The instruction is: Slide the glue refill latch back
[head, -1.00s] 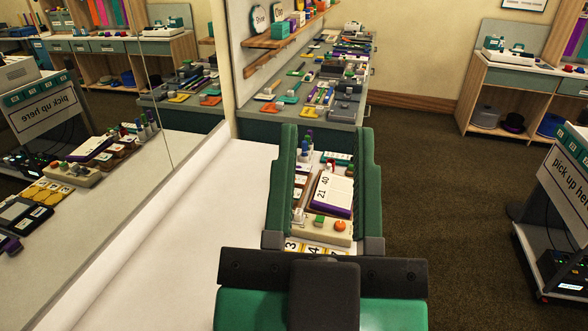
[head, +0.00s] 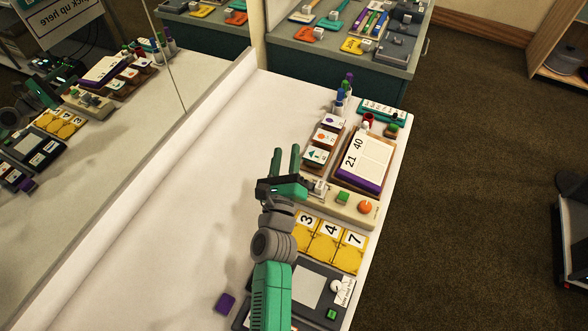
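No part is readably marked as the glue refill latch. A cream control box (head: 342,204) on the right half of the white table carries a small grey lever-like piece (head: 320,187), a green button (head: 342,197) and an orange knob (head: 365,207). I cannot tell whether the grey piece is the latch. My gripper (head: 286,153) is open and empty, its two green fingers apart and pointing towards the back of the table. It is just left of the control box, and its palm is close to the grey piece. I cannot tell whether they touch.
Yellow number cards (head: 325,243) and a dark device (head: 306,290) lie in front of the box. A calendar block (head: 362,160), picture cards (head: 322,145) and bottles (head: 342,100) stand behind. A mirror (head: 110,170) borders the left. The table's left half is clear.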

